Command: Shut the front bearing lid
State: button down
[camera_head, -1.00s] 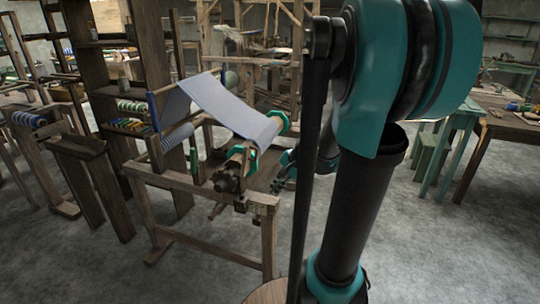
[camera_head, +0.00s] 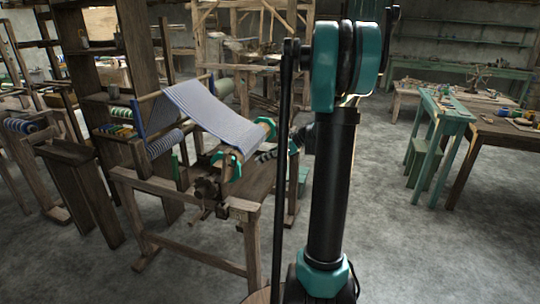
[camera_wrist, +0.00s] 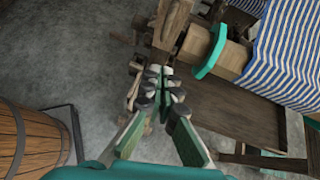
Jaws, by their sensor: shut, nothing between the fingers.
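The wooden loom (camera_head: 200,262) stands left of my arm, with striped cloth (camera_head: 212,112) running down to its front beam. A green curved piece (camera_head: 236,168) sits at the beam's near end; it also shows in the wrist view (camera_wrist: 212,50). A wooden piece (camera_wrist: 172,22) stands beside it at the beam end. I cannot tell for certain which part is the bearing lid. My gripper (camera_wrist: 160,74) is shut and empty, in front of the beam end and below the wooden piece. Whether its tips touch the wood is unclear.
A wooden barrel (camera_wrist: 30,142) stands at the left of the wrist view. A dark shelf post (camera_head: 140,45) rises behind the loom. A green table (camera_head: 446,106) and stool (camera_head: 424,158) stand to the right. Grey floor is open at the front right.

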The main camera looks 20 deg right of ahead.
jog(key=w+a+f, duration=0.1)
jog(key=w+a, duration=0.1)
jog(key=a, duration=0.4)
jog(key=shift+w, duration=0.4)
